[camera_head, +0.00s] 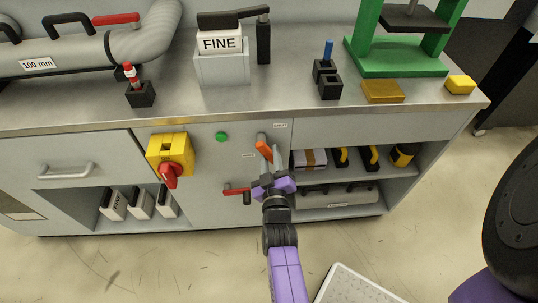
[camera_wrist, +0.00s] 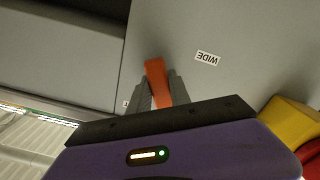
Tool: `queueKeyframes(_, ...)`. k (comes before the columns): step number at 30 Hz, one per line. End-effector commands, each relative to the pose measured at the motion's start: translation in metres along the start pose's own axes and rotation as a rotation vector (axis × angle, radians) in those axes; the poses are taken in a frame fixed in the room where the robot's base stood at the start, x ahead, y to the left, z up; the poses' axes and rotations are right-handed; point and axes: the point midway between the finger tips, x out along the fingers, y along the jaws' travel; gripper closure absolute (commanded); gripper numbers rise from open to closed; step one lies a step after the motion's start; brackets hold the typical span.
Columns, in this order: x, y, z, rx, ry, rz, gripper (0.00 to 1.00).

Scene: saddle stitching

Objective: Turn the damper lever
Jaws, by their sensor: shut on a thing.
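An orange lever (camera_head: 264,149) is mounted on the grey cabinet front, below the worktop, with small labels near it. In the wrist view the orange lever (camera_wrist: 155,76) sits between the two grey fingers of my gripper (camera_wrist: 160,88), and its end sticks out past them. The lower part of the lever is hidden by the gripper.
A yellow box with a red knob (camera_head: 170,160) and a green button (camera_head: 221,136) are left of the lever. A red-handled valve (camera_head: 237,191) is close by, lower left. Open shelves (camera_head: 399,176) with tools lie to the right. The worktop (camera_head: 290,105) overhangs above.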

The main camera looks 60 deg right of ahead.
Motion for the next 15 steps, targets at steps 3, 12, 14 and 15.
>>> queueKeyframes(3, -0.0004, -0.0003, 0.0003, -0.006, -0.001, -0.001, 1.00)
queueKeyframes(12, -0.0005, -0.0004, 0.0003, -0.004, -0.001, -0.001, 0.69)
queueKeyframes(14, -0.0004, -0.0004, 0.0002, -0.004, -0.001, -0.001, 0.57)
queueKeyframes(15, -0.0004, -0.0003, 0.0002, -0.004, 0.000, -0.001, 0.55)
